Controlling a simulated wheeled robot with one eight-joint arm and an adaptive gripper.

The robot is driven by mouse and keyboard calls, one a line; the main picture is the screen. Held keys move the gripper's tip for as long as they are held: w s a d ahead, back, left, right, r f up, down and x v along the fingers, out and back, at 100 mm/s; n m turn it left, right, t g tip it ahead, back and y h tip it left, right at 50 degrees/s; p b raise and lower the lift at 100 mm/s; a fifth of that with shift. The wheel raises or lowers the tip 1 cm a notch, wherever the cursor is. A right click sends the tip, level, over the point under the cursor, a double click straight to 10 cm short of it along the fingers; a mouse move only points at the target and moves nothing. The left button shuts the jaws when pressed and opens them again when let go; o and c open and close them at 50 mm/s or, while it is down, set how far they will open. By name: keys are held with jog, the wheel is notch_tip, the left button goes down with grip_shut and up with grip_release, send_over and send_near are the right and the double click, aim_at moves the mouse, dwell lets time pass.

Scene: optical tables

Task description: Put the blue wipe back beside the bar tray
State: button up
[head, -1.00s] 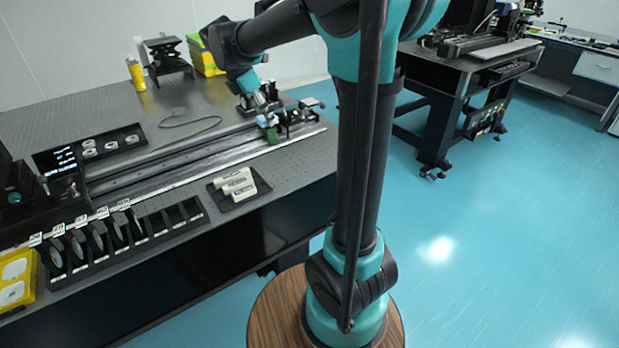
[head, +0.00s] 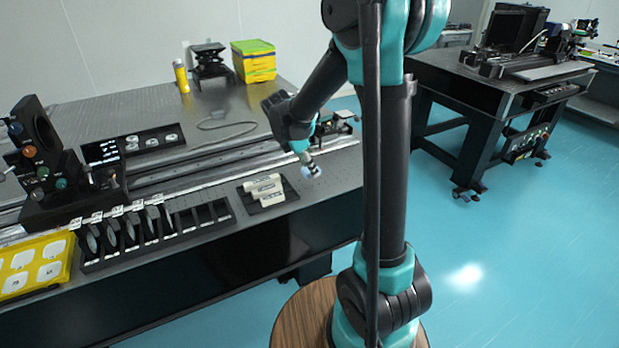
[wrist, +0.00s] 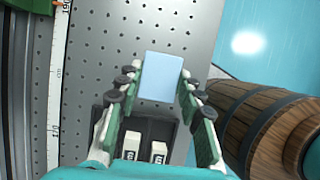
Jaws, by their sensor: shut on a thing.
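The blue wipe (wrist: 163,76) is a pale blue, flat rectangle between the fingertips of my gripper (wrist: 158,92) in the wrist view. In the head view it shows as a small pale patch (head: 311,171) at the end of my gripper (head: 306,163), above the table's front strip. My gripper is shut on it. The bar tray (head: 247,188) is black and holds cream bars (head: 265,186). It lies on the table's front strip, left of my gripper. In the wrist view, the bar tray (wrist: 133,128) is partly hidden behind my gripper.
The perforated tabletop (wrist: 115,45) beside the tray looks bare, with its front edge close by. A long rail (head: 215,160) runs behind the tray. A black slotted rack (head: 155,232) stands left of the tray. The blue floor (head: 480,240) lies beyond the table's right end.

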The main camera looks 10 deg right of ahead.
aim_at(309, 185)
jog(key=shift+f, duration=2.1)
jog(key=shift+f, duration=0.1)
jog(key=o, duration=1.1)
jog(key=v, duration=1.2)
jog(key=s+d+f+m+t+y, duration=0.1)
jog(key=s+d+f+m, duration=0.2)
jog(key=s+m, duration=0.3)
jog(key=s+d+f+m+t+y, duration=0.1)
jog(key=s+d+f+m+y, duration=0.1)
jog(key=s+m, duration=0.5)
jog(key=s+d+f+m+y, duration=0.1)
jog(key=s+d+f+m, duration=0.3)
jog(key=s+f+m, duration=0.2)
jog(key=shift+s+f+m+t, duration=0.1)
jog(key=shift+s+m+t, duration=0.2)
jog(key=shift+m, duration=0.35)
jog(key=shift+s+f+m+t, duration=0.1)
jog(key=shift+s+m, duration=0.35)
jog(key=shift+m, duration=0.2)
